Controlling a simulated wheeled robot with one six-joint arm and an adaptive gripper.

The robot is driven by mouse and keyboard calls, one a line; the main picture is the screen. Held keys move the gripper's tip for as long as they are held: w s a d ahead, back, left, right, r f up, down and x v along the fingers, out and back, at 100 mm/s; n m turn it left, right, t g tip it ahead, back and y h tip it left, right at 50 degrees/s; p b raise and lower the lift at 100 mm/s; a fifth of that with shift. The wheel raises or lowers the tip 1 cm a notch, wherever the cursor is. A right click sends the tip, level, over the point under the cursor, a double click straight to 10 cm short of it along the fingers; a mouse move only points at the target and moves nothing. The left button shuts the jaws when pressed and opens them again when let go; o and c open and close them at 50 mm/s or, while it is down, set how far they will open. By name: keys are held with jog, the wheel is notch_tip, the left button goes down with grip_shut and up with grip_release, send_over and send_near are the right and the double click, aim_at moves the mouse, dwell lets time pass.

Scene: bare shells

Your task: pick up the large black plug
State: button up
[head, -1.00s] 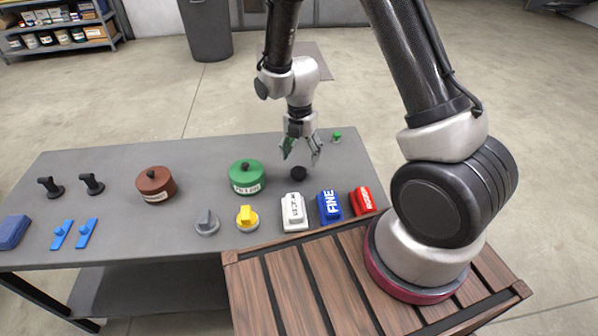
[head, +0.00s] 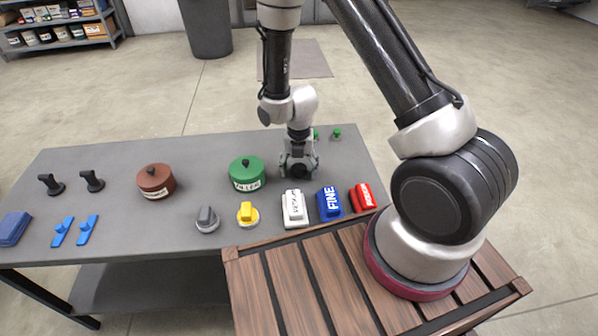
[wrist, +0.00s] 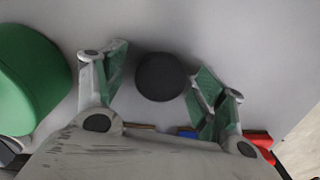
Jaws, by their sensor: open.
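The large black plug (wrist: 160,77) is a round, dark piece on the grey table. In the wrist view it lies between the two spread fingers of my gripper (wrist: 160,85), with a narrow gap on each side. In the head view my gripper (head: 298,169) is low over the table, pointing down around the plug (head: 298,172), which the fingers partly hide. My gripper is open and does not visibly grip the plug. How far the fingertips are above the table is hard to tell.
A green lidded pot (head: 247,174) stands close left of my gripper. White (head: 295,209), blue (head: 329,204) and red (head: 363,197) blocks sit in front and to the right. Small green plugs (head: 337,133) are behind. A brown pot (head: 155,182) stands farther left.

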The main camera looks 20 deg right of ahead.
jog(key=c, duration=1.1)
jog(key=shift+r, duration=0.1)
